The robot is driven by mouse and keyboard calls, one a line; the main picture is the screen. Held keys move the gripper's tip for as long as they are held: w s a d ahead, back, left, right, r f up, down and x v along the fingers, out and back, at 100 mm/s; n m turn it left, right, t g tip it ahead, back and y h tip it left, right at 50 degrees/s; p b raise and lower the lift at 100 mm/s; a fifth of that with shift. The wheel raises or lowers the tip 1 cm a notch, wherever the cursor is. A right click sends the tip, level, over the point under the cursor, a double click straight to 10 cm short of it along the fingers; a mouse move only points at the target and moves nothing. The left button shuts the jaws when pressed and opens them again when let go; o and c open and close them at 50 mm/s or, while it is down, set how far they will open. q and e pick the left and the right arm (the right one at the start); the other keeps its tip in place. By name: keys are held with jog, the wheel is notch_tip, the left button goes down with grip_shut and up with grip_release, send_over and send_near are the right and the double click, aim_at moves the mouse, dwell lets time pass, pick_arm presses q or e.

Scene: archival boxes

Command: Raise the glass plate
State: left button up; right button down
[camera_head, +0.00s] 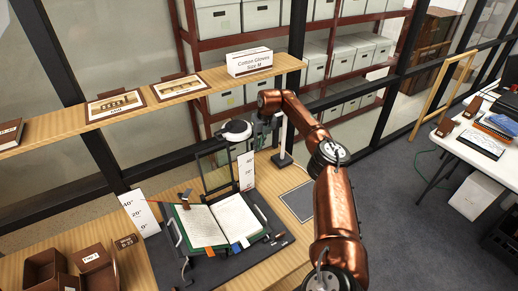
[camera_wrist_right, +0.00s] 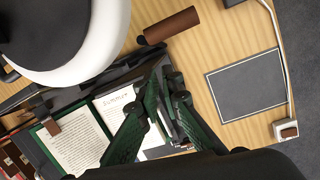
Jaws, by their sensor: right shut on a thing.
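The glass plate (camera_head: 204,172) is a clear pane in a thin dark frame. It stands steeply raised above the far side of the open book (camera_head: 236,217), which lies on a dark cradle (camera_head: 262,245). My right gripper (camera_head: 259,138) is beside the plate's upper right. In the right wrist view its green fingers (camera_wrist_right: 166,84) are closed at the end of a dark frame bar (camera_wrist_right: 100,83). The exact contact is partly hidden. The book's pages (camera_wrist_right: 75,140) show below. My left gripper is not in view.
A white round lamp head (camera_head: 236,130) is close to my right gripper. Angle cards (camera_head: 140,214) and (camera_head: 246,170) stand on both sides. Brown boxes (camera_head: 45,270) are at front left. A shelf (camera_head: 190,85) runs behind. A grey mat (camera_head: 299,200) lies clear at right.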

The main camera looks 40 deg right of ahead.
jog(key=v, duration=1.1)
jog(key=shift+s+a, duration=0.2)
jog(key=shift+s+r, duration=0.1)
jog(key=shift+r, duration=0.05)
jog(key=shift+a, duration=0.1)
